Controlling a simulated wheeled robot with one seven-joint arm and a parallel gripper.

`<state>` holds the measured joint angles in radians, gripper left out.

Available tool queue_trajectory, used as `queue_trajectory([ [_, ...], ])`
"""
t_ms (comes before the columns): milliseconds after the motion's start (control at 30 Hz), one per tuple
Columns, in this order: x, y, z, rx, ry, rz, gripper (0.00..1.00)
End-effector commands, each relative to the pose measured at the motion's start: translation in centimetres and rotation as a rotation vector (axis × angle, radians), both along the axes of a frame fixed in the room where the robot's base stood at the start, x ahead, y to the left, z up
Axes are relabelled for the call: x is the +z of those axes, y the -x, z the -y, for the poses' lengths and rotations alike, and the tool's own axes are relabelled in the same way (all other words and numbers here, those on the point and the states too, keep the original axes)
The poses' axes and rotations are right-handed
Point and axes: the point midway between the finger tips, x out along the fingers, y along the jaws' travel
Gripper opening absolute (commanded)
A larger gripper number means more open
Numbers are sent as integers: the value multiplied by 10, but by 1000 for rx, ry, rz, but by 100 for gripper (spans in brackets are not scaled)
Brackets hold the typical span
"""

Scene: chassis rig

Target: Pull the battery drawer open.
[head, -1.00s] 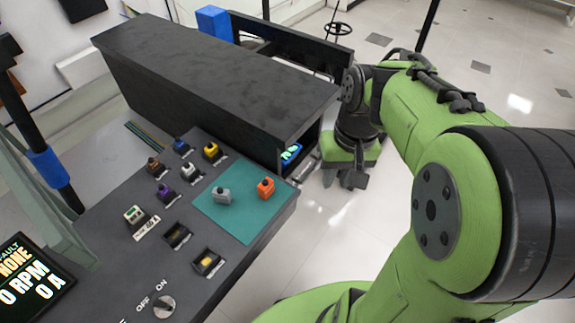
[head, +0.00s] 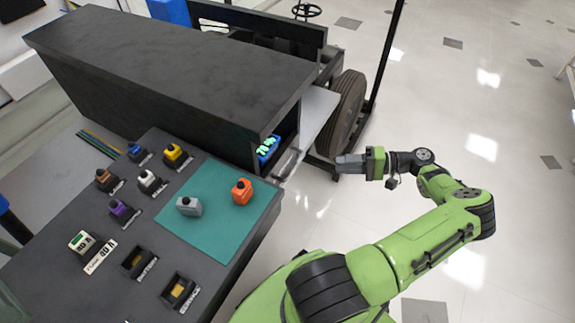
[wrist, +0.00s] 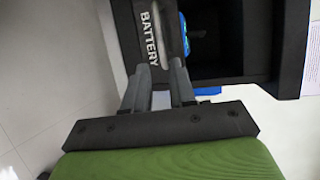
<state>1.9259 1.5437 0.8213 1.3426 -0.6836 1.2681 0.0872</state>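The battery drawer (head: 282,170) is at the right end of the long dark housing in the head view, with a pale bar handle (head: 290,162) on its front. Its front with the word BATTERY (wrist: 150,42) is at the top of the wrist view. A lit blue battery (head: 268,147) shows inside the bay. How far the drawer stands out is hard to tell. My gripper (head: 343,165) is to the right of the handle, pointing at it with a visible gap. Its two fingers also show in the wrist view (wrist: 160,88), apart with nothing held between them.
The dark housing (head: 160,65) stands above the bay. A wheel (head: 343,112) and a black post (head: 385,60) are behind the gripper. The panel with a teal mat (head: 222,218) and several coloured blocks is at left. Open floor (head: 480,200) lies at right.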

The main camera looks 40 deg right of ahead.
Motion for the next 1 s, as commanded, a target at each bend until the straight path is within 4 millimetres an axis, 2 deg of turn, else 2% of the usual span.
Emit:
queue_trajectory([
  [300, -11, -57, -55, 9, -4, -4, 25],
  [533, -22, -93, -87, 6, -3, -5, 25],
  [700, -26, -105, -98, 5, -2, -5, 25],
  [933, -27, -105, -98, 4, 0, -5, 25],
  [1000, -27, -105, -98, 4, 0, -5, 16],
])
